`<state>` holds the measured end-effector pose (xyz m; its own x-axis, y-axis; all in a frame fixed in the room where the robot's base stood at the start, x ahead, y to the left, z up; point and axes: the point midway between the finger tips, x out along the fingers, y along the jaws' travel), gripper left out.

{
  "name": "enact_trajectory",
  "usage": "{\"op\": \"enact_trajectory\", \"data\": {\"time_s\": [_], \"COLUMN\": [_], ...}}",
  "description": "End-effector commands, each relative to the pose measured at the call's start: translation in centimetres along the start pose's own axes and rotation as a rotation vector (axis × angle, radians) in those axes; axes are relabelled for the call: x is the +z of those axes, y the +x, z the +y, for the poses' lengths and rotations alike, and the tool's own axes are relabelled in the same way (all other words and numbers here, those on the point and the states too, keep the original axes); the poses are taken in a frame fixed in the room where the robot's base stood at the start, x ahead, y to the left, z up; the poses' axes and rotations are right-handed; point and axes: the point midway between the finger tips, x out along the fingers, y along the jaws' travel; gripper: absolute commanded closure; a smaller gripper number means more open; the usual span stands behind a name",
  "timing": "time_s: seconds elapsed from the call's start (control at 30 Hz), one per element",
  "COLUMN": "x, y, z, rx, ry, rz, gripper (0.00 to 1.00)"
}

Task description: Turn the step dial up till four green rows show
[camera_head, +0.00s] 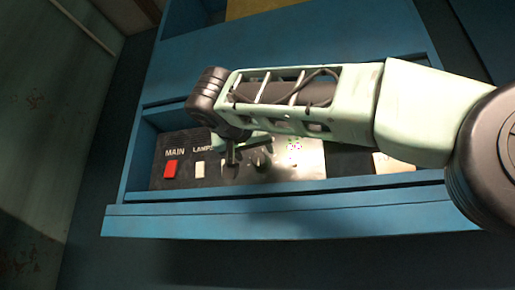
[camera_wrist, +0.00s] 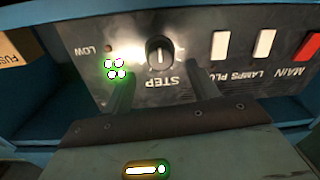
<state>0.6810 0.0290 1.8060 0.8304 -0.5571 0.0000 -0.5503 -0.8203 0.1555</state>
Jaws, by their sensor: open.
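The step dial (camera_wrist: 160,53) is a round black knob with a pale pointer line, above the upside-down word STEP in the wrist view. My gripper (camera_wrist: 160,76) is open, with one dark finger to each side below the dial. Nothing shows between the fingers, and I cannot tell whether either touches the dial. Beside the dial, bright green-edged dots (camera_wrist: 115,69) glow in two short rows. In the head view my gripper (camera_head: 247,156) is over the panel and hides part of the dial area; the green lights (camera_head: 294,146) show to its right.
A red MAIN switch (camera_head: 171,169) and a white LAMPS switch (camera_head: 199,169) are left of my gripper. A dark LOW lamp (camera_wrist: 108,48) sits near the green dots. The panel lies in a blue recess with a raised front ledge (camera_head: 290,220). A tan fuse label (camera_wrist: 14,48) is at the side.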

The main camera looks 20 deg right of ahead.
Motion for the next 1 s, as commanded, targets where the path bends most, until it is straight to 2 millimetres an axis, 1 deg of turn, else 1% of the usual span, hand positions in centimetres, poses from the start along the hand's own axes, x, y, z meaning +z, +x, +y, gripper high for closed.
{"op": "enact_trajectory", "data": {"time_s": [0.03, 0.1, 0.3, 0.43, 0.67, 0.7, 0.73, 0.83, 0.87, 1.0], "x": [-0.5, -0.4, -0.2, 0.0, 0.0, 0.0, 0.0, 0.0, 0.0, 0.1], "y": [1.0, 2.2, 4.2, 4.7, 4.7, 4.7, 4.7, 4.7, 4.7, 4.7], "z": [0.1, 0.1, 0.0, 0.0, -0.1, -0.1, -0.1, -0.1, -0.1, -0.1], "rx": [0.002, 0.003, 0.001, -0.001, -0.001, -0.001, -0.001, -0.001, -0.001, -0.001], "ry": [-0.004, -0.003, -0.002, -0.001, -0.001, -0.001, -0.001, -0.001, -0.001, 0.001], "rz": [-0.001, -0.001, -0.001, 0.0, 0.0, 0.0, 0.0, 0.0, 0.0, 0.0], "gripper": [0.41, 0.41, 0.41, 0.41, 0.41, 0.47, 0.55, 0.83, 0.86, 0.86]}}
